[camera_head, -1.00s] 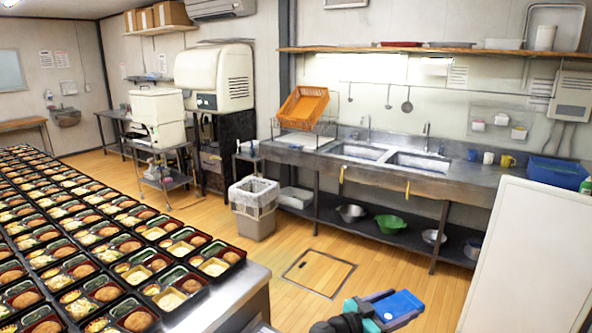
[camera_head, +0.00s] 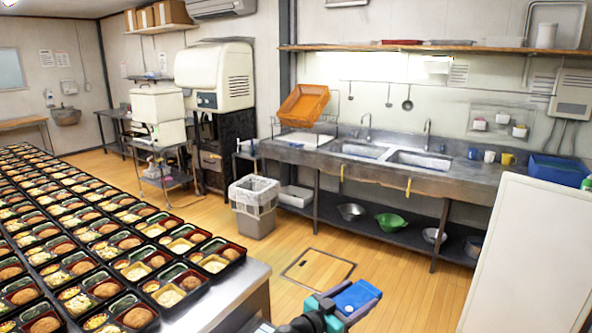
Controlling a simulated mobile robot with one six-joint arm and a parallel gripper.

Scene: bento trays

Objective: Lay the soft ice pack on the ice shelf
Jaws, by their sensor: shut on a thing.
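My gripper (camera_head: 333,309) shows at the bottom of the head view, right of the centre. It is shut on a blue ice pack (camera_head: 355,297), which lies roughly flat between the jaws. The pack is held up above the wooden floor, apart from the steel table at the left. I cannot tell any surface in view for certain as the ice shelf.
Many filled bento trays (camera_head: 130,262) cover the steel table (camera_head: 235,291) at the left. A white panel (camera_head: 530,250) stands at the right. A sink counter (camera_head: 455,178) runs along the back wall.

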